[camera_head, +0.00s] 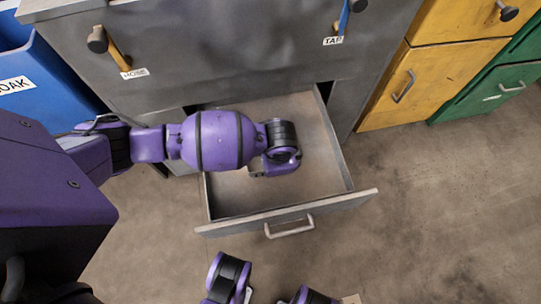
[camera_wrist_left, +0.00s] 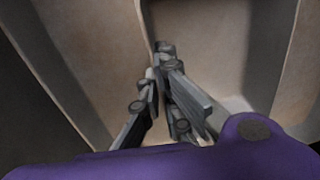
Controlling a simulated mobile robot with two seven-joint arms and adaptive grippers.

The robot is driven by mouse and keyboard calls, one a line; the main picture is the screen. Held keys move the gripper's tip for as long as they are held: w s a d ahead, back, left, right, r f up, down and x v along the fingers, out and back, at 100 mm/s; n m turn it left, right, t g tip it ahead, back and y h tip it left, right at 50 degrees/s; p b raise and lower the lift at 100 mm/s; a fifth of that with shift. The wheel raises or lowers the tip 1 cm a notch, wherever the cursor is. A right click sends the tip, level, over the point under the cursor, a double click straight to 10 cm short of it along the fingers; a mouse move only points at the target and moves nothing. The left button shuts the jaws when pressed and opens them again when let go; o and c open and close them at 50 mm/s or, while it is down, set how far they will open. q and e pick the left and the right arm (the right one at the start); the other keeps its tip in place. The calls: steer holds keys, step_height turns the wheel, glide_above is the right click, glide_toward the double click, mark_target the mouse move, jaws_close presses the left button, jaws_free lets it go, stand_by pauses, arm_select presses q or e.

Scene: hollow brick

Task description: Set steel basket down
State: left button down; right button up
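I see no steel basket in either view. My left arm reaches in from the left in the head view, over an open grey drawer (camera_head: 335,150). Its wrist is above the drawer's inside, and the fingers are hidden beneath it. In the left wrist view my left gripper (camera_wrist_left: 163,85) points down between the drawer's walls. Its fingers are close together, with nothing visible between them. Purple and black arm parts of mine show at the bottom edge of the head view; the right gripper's fingers do not show.
The drawer's front handle (camera_head: 289,227) faces the open concrete floor (camera_head: 440,220). Yellow cabinets (camera_head: 440,75) and a green one (camera_head: 500,88) are at right, a blue bin (camera_head: 45,85) at left.

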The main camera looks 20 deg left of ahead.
arm_select(q)
steer(key=shift+w, duration=0.1)
steer(key=c, duration=2)
jaws_free()
steer(key=shift+f, duration=0.1)
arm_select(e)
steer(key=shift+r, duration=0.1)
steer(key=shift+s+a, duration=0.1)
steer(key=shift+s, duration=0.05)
arm_select(q)
steer(key=shift+s+d+r+p, duration=0.15)
steer(key=shift+r+p, duration=0.6)
steer(key=shift+r, duration=1.3)
steer(key=shift+s+d+r+p, duration=0.15)
steer(key=shift+r+p, duration=0.65)
steer(key=shift+r, duration=1.25)
steer(key=shift+s+r+p, duration=0.2)
steer(key=shift+r+p, duration=0.55)
steer(key=shift+r, duration=1.3)
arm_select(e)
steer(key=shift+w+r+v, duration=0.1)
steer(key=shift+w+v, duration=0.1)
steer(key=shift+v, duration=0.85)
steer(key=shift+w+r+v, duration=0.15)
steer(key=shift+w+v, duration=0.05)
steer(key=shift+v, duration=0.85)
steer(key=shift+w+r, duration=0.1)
